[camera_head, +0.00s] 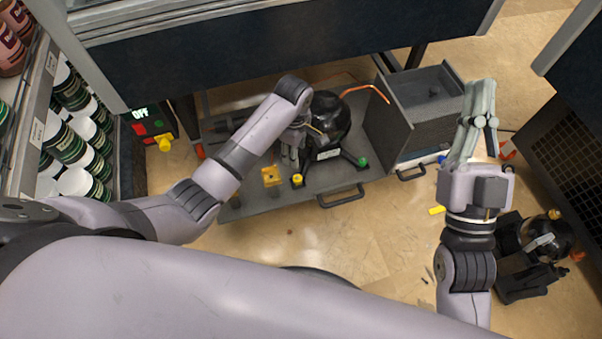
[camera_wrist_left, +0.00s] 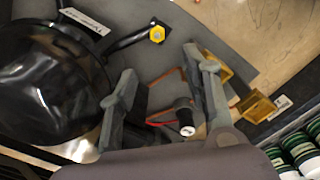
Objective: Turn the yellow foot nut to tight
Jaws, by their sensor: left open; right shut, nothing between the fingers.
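The yellow foot nut (camera_head: 297,180) sits at the end of a foot of the black vacuum pump (camera_head: 331,116), on a grey sliding tray (camera_head: 335,184). In the left wrist view the nut (camera_wrist_left: 157,34) is beyond the fingertips, touched by neither. My left gripper (camera_head: 289,152) is above the tray beside the pump, partly hidden by its own arm; in its wrist view the gripper (camera_wrist_left: 160,62) is open and empty. My right gripper (camera_head: 483,88) is shut and empty, over the right side, away from the pump. Whether the nut is tight cannot be seen.
A yellow bracket (camera_head: 271,176) stands left of the nut. A green foot nut (camera_head: 363,162) is to its right. An upright grey panel (camera_head: 388,118) and an orange tube (camera_head: 367,89) bound the pump's right side. A dark cabinet (camera_head: 290,55) overhangs behind. Another black pump (camera_head: 545,238) lies at lower right.

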